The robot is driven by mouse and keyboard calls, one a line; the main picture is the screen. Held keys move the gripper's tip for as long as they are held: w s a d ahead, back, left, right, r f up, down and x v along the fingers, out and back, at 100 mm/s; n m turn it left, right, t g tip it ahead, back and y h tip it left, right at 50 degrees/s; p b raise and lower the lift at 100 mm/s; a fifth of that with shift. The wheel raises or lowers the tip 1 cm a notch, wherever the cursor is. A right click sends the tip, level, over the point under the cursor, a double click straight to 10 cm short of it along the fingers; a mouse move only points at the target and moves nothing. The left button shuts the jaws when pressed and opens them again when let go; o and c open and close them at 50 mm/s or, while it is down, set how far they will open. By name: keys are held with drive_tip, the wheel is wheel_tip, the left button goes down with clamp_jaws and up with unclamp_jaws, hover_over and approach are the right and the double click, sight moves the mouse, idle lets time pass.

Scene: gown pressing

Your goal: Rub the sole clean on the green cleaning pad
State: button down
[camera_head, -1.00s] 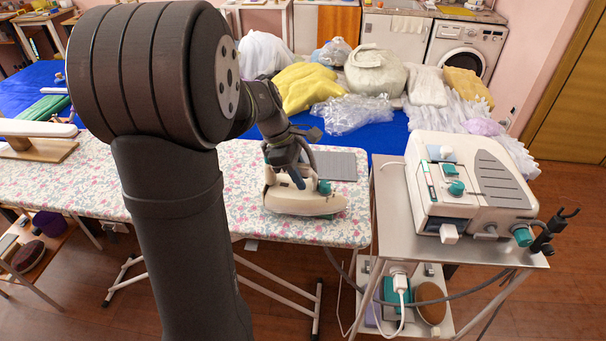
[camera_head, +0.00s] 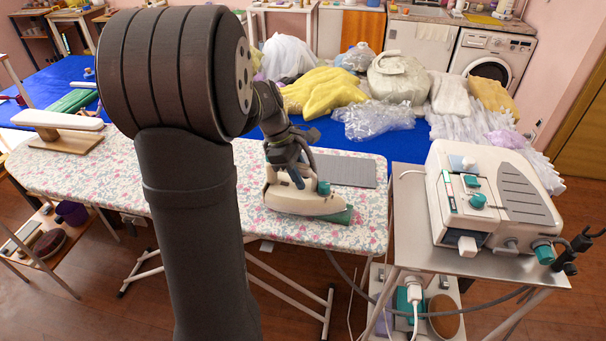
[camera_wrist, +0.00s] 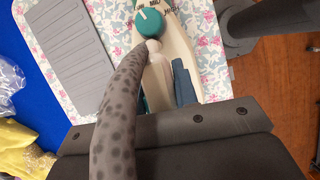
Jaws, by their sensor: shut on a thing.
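The cream iron (camera_head: 290,198) with a teal dial rests low at the right end of the floral ironing board (camera_head: 235,195). Its nose points right. The green cleaning pad (camera_head: 344,217) shows from under the iron's nose and near side; the rest of the pad is hidden. The sole faces down and cannot be seen, and I cannot tell exact contact. My gripper (camera_head: 290,170) is shut on the iron's handle from above. The wrist view shows the iron's body (camera_wrist: 180,50) and teal dial close up, partly behind a mottled grey hose.
A grey ribbed mat (camera_head: 345,171) lies on the board behind the iron. The steam station (camera_head: 490,200) stands on a metal trolley (camera_head: 405,253) at right. A white-topped sleeve board (camera_head: 57,121) sits at the board's left end. Laundry heaps (camera_head: 325,90) lie behind on blue cloth.

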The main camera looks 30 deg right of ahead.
sight(323, 184)
drive_tip(key=shift+s+d, duration=0.8)
drive_tip(key=shift+s, duration=0.2)
drive_tip(key=shift+s+d, duration=0.8)
drive_tip(key=shift+s, duration=0.2)
drive_tip(key=shift+s+d+f, duration=0.1)
drive_tip(key=shift+s+d, duration=0.7)
drive_tip(key=shift+s, duration=0.15)
drive_tip(key=shift+s+d, duration=0.75)
drive_tip(key=shift+s, duration=0.2)
wheel_tip(323, 184, up, 7)
